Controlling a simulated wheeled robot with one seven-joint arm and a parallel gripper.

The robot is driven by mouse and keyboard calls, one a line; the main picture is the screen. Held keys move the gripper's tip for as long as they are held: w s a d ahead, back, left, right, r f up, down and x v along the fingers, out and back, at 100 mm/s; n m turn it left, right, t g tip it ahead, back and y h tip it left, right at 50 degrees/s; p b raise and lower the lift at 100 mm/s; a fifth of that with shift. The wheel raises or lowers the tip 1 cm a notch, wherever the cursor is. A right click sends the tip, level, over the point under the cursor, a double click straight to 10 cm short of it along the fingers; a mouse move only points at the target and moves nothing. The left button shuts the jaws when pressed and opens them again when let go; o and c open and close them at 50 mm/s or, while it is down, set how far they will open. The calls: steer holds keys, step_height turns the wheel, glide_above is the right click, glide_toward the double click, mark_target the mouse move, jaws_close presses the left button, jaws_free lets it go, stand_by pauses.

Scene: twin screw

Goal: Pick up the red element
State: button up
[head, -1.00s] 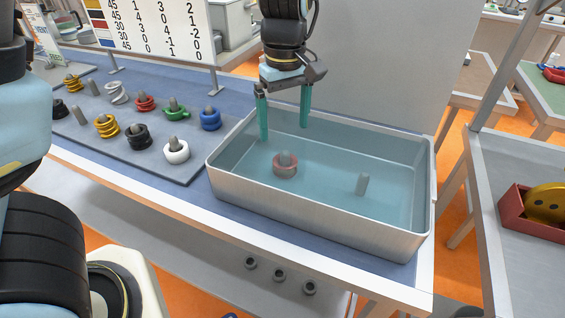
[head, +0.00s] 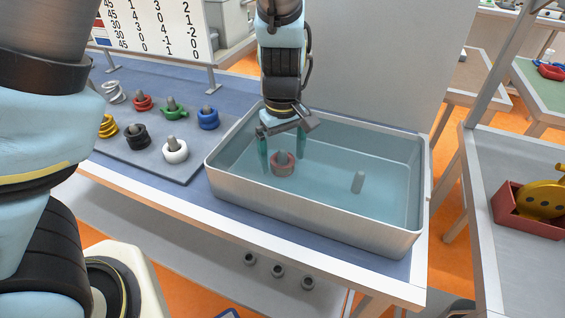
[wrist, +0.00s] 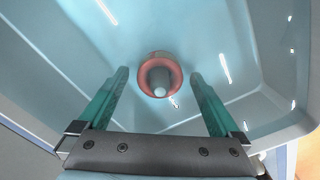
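One red element, a ring, (head: 282,168) sits around a grey peg inside the metal tank of clear liquid (head: 320,228). It also shows in the wrist view (wrist: 147,60), ahead of and between the fingers. My gripper (head: 283,157) is open, its green fingers reaching down into the tank at the red ring, one on each side in the picture. In the wrist view a gap shows between each finger and the ring. Another red ring (head: 142,102) sits on a peg of the board on the left.
The board (head: 185,177) holds green, blue, white, black and yellow rings on pegs. The tank walls surround my gripper. A red box with a yellow part (head: 545,200) is on the right table.

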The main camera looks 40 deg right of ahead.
jaws_close()
stand_by(0.6)
steer(key=shift+r, duration=0.1)
